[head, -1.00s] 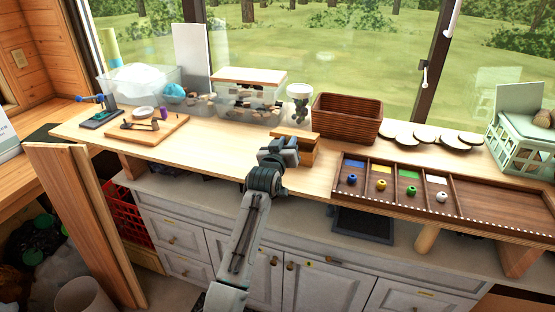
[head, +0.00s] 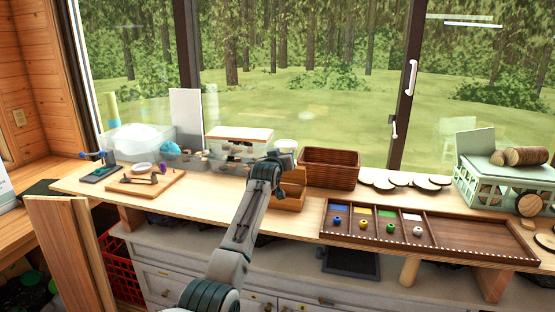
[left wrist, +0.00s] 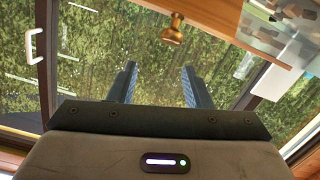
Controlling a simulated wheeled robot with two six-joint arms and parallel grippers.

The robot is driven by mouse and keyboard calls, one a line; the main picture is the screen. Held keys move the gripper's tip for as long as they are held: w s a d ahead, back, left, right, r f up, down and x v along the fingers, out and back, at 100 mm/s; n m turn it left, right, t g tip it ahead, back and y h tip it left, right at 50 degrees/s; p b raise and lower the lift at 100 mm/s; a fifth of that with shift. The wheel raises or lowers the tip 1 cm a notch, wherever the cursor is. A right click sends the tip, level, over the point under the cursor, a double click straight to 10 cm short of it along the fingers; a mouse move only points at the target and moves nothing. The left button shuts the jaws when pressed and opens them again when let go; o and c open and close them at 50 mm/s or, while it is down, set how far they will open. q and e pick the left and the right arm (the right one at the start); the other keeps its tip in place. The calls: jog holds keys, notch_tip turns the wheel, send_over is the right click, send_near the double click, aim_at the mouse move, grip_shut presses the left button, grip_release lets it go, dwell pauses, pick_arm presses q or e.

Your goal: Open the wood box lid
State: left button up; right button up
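The wood box (head: 288,201) is a small light-wood box on the table, left of the wicker basket. Its lid (head: 295,174) appears raised and tilted above the box; my arm covers part of both. In the left wrist view a wood panel (left wrist: 226,34), seemingly the lid, shows with a brass knob (left wrist: 173,30). My left gripper (head: 283,160) is at the height of the raised lid, beside it. Its two fingers (left wrist: 160,78) are apart with nothing between them, and the knob is beyond the fingertips. My right gripper is not in view.
The wicker basket (head: 330,168) is close on the right. Bare table shows left of my arm.

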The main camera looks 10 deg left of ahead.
pick_arm(q)
jog(key=s+b, duration=0.5)
jog(key=s, duration=0.6)
jog(key=shift+a+r, duration=0.2)
jog(key=shift+r, duration=0.2)
jog(key=shift+w, duration=0.1)
